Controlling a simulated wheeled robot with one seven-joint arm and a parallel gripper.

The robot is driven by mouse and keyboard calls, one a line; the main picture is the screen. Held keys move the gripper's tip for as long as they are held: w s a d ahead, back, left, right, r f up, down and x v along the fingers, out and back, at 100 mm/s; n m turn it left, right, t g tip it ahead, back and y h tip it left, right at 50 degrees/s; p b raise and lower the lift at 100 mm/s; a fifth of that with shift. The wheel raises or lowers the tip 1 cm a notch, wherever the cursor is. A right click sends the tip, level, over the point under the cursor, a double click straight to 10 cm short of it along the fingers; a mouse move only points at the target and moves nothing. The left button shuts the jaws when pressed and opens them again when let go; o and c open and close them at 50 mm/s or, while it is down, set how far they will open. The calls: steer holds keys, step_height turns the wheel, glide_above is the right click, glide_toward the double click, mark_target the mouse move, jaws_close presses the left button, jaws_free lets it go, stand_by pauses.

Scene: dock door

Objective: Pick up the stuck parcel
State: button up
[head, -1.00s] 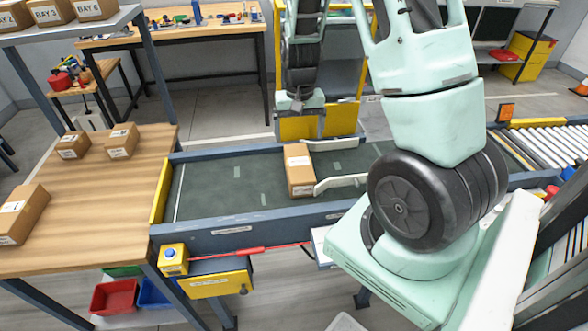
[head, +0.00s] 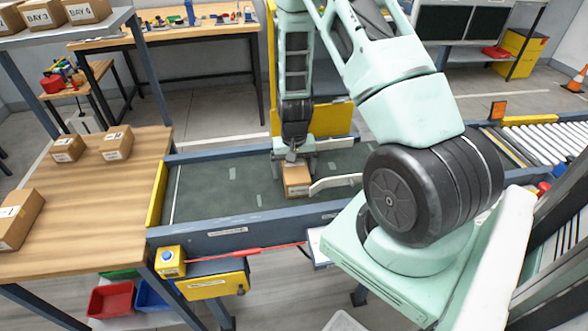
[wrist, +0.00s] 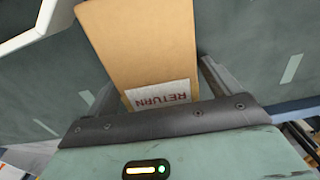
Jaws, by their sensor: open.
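The parcel (head: 297,182) is a brown cardboard box on the dark green conveyor belt (head: 215,190), beside the end of a white diverter arm (head: 335,182). My gripper (head: 296,163) is right above it and hides its far part in the head view. In the wrist view the parcel (wrist: 140,45) carries a white label reading RETURN (wrist: 160,96). My gripper (wrist: 158,80) is open there, with one finger on each side of the parcel. Whether the fingers touch it cannot be told. The diverter arm shows at the upper left (wrist: 28,22).
A wooden table (head: 85,205) with several boxes stands to the left. A yellow button box (head: 170,262) is on the conveyor's front left edge. Rollers (head: 535,138) lie to the right, and a workbench (head: 175,33) stands behind. The belt left of the parcel is clear.

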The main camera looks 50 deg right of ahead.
steer(key=shift+f, duration=0.15)
steer(key=c, duration=1.3)
steer(key=shift+o, duration=0.2)
